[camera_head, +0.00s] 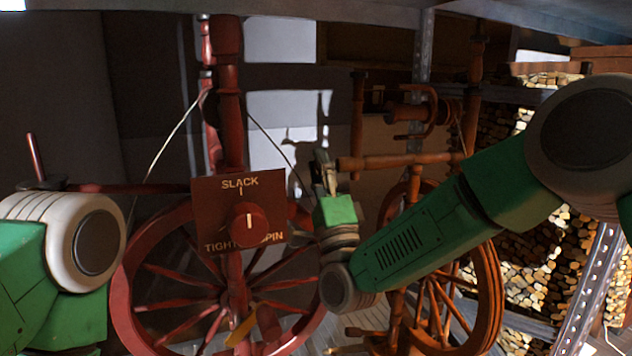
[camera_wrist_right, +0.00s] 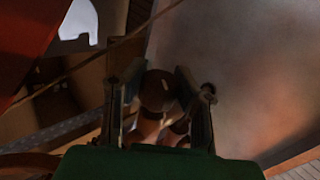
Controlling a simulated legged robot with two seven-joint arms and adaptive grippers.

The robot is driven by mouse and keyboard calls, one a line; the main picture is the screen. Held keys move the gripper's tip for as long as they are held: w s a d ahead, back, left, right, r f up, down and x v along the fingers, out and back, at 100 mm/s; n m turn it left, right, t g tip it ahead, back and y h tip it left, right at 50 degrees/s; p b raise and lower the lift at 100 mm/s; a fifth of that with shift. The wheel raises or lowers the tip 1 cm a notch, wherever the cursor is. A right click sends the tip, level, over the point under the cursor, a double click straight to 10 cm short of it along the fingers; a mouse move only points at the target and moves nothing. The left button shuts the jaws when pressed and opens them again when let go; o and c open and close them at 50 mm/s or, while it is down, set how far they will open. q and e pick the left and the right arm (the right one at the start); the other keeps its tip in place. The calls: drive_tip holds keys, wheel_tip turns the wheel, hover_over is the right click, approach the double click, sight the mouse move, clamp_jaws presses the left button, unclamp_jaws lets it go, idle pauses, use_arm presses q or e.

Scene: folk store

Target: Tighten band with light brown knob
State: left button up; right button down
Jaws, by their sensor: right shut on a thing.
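The light brown spinning wheel stands right of centre in the head view. Its horizontal turned bar (camera_head: 400,161) ends at the left beside my right gripper (camera_head: 325,165). In the right wrist view, a round brown knob (camera_wrist_right: 158,90) on a turned stem sits between the two fingers of my right gripper (camera_wrist_right: 159,95). The gripper is shut on this knob. In the head view the fingers hide the knob. My left arm shows at the left edge of the head view, but its gripper is out of view.
A dark red spinning wheel (camera_head: 120,285) stands left of centre. It carries a panel (camera_head: 210,195) marked SLACK, TIGHT and SPIN, with a red dial (camera_head: 250,227) whose white mark points up. Stacked firewood (camera_head: 545,270) and a metal post (camera_head: 590,275) are at the right.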

drive_tip(key=shift+f+t, duration=0.3)
drive_tip(key=shift+f, duration=0.2)
drive_tip(key=c, duration=1.3)
unclamp_jaws()
drive_tip(key=shift+d, duration=0.1)
drive_tip(key=shift+o, duration=0.7)
drive_tip(key=shift+d, duration=0.1)
drive_tip(key=shift+d+r, duration=0.1)
drive_tip(key=shift+r, duration=0.1)
drive_tip(key=shift+s+f, duration=0.1)
drive_tip(key=v, duration=1.1)
drive_tip(key=shift+s+f, duration=0.15)
drive_tip(key=shift+f, duration=0.2)
